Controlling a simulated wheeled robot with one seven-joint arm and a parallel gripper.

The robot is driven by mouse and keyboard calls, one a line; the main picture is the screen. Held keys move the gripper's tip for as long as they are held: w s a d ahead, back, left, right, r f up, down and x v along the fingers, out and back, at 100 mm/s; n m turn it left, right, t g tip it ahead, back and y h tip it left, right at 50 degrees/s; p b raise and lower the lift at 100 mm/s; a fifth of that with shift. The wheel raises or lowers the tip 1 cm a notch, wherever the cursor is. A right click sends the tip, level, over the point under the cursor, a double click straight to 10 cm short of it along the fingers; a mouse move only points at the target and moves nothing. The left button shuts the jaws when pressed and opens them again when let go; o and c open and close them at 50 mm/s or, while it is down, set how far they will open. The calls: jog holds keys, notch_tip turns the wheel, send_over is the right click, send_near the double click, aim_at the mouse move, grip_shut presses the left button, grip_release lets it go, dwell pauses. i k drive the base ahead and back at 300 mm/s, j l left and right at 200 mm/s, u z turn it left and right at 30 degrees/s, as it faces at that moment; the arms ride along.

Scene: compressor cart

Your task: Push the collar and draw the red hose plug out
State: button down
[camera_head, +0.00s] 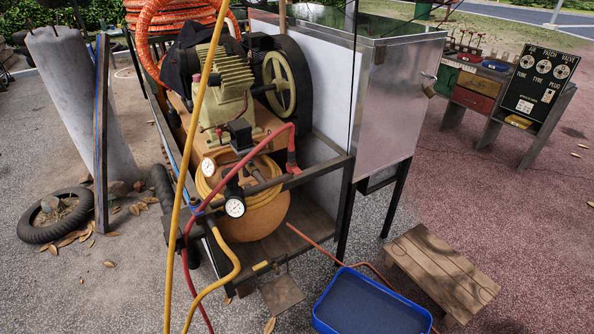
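A red hose (246,160) arches across the front of the compressor cart. It runs down to the left of the gauges and hangs below the frame rail. A small blue ring (197,206) sits beside this hose, near the left gauge; I cannot tell whether it is the collar. A yellow hose (233,262) leaves a fitting just below it. The red hose plug cannot be made out clearly among the crossing hoses. My gripper is not in view.
Two round gauges (234,208) and the orange tank (262,216) crowd the fittings. A tall yellow hose (193,110) passes in front. A blue tray (370,304) and a wooden stool (440,266) stand on the ground at right. A tyre (56,216) lies left.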

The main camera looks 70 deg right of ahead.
aim_at(296, 170)
jog(key=l+z, duration=0.45)
jog(key=k+l+z, duration=0.1)
jog(key=l+z, duration=0.2)
jog(key=z, duration=0.2)
